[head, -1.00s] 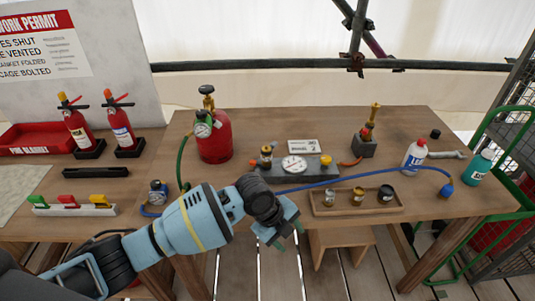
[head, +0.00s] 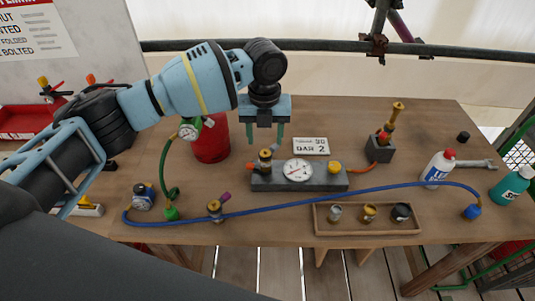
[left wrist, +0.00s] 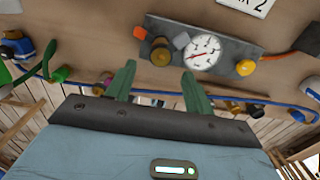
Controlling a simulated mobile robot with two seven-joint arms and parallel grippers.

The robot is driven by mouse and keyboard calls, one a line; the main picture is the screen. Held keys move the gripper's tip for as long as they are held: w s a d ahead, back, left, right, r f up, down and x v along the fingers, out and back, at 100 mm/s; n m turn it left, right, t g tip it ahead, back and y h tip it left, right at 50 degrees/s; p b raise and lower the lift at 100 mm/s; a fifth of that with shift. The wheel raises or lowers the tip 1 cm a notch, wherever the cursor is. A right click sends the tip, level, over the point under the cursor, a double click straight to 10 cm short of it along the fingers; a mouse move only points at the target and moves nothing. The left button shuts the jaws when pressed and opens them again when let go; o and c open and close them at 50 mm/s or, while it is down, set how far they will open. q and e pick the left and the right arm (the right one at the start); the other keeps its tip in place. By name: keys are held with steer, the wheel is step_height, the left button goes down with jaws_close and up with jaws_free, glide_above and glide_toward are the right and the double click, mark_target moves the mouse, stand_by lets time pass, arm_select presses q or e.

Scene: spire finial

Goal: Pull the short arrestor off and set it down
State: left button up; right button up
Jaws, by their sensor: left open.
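My left gripper (head: 265,138) is open and empty, fingers pointing down, above and behind the left end of a grey gauge block (head: 318,181). A short brass fitting with a dark top (head: 265,160) stands on that end; it also shows in the left wrist view (left wrist: 161,52), beyond the open fingers (left wrist: 160,85). I cannot tell for sure whether this is the short arrestor. A brass fitting with a purple end (head: 215,210) lies at the table's front left. A wooden tray (head: 330,231) holds a grey (head: 335,213), a brass (head: 369,213) and a dark fitting (head: 401,212). My right gripper is not in view.
A blue hose (head: 300,204) crosses the table between block and tray. A red cylinder (head: 212,145) stands left of the gripper. A taller brass fitting (head: 391,122) stands on a dark block behind right. White (head: 438,167) and teal (head: 512,185) bottles stand right. Bare table lies behind the date card (head: 311,146).

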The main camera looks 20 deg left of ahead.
mark_target(265, 153)
arm_select(q)
steer(key=shift+f, duration=0.6)
step_height(265, 153, down, 7)
steer(key=shift+r+b, duration=0.2)
steer(key=shift+b, duration=1.05)
steer(key=shift+f, duration=0.65)
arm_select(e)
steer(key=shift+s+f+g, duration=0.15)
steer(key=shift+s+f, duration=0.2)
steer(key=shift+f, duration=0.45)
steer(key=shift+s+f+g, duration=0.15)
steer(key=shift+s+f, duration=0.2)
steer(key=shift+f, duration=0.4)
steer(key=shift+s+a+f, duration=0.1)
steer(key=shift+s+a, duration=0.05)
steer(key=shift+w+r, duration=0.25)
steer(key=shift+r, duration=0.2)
arm_select(q)
steer(key=shift+c, duration=0.2)
jaws_close()
steer(key=shift+r, duration=0.1)
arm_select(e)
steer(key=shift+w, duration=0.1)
arm_select(q)
steer(key=shift+w+r, duration=0.1)
